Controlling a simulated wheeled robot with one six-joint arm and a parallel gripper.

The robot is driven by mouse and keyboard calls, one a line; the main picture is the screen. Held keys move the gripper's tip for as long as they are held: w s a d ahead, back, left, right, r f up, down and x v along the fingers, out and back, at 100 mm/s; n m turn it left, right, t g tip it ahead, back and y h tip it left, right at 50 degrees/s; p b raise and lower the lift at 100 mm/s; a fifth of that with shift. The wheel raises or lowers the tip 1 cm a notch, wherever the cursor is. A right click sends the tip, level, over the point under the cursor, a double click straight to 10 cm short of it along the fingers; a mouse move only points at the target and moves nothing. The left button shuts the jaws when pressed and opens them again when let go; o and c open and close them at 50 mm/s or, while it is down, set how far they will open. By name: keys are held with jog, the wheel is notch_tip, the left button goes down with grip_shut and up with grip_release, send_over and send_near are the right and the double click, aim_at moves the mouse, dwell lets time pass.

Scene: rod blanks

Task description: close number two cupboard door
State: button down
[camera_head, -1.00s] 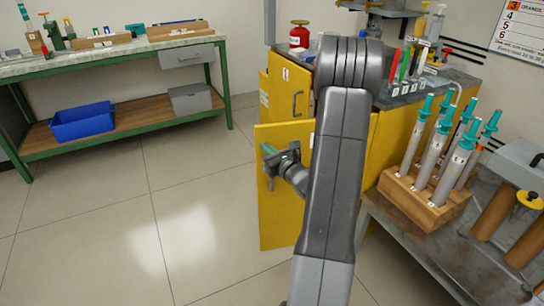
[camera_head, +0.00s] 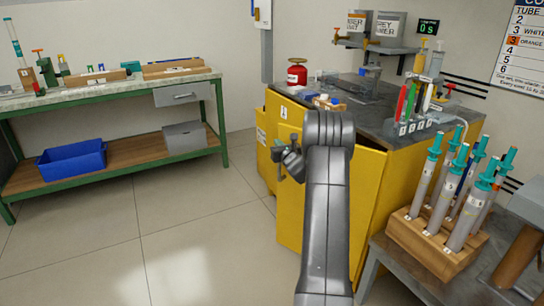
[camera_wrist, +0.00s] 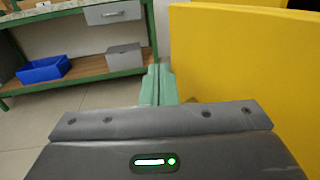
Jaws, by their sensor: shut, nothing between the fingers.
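The yellow cupboard (camera_head: 408,172) stands at the centre right under a grey worktop. A yellow door panel (camera_head: 365,205) stands ajar at its front, with a dark gap showing near its top edge. My arm hides its middle, and I cannot read a number on it. Another door section with a small white label (camera_head: 283,112) is to the left. My gripper (camera_head: 290,165) is shut and empty, at the left of my arm, close to the panel. In the wrist view the green fingertips (camera_wrist: 158,85) are together, beside the left edge of a yellow panel (camera_wrist: 245,55). I cannot tell whether they touch.
A green-framed bench (camera_head: 110,175) with a blue bin (camera_head: 72,162) stands at the left. A grey side table (camera_head: 385,258) with a wooden rack (camera_head: 437,250) of tubes is at the right. The tiled floor (camera_head: 190,230) at the left is clear.

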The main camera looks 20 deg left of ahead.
jog(key=w+d+m+t+h+b, duration=0.1)
jog(key=w+d+m+h, duration=0.1)
jog(key=w, duration=0.6)
jog(key=w+d+m+t+h+b, duration=0.1)
jog(key=w+d+m+h, duration=0.1)
jog(key=w+d+h, duration=0.2)
jog(key=w+d, duration=0.3)
jog(key=w, duration=0.2)
jog(key=shift+w+r+t, duration=0.15)
jog(key=shift+t, duration=0.25)
jog(key=shift+d, duration=0.15)
jog(key=shift+b, duration=0.35)
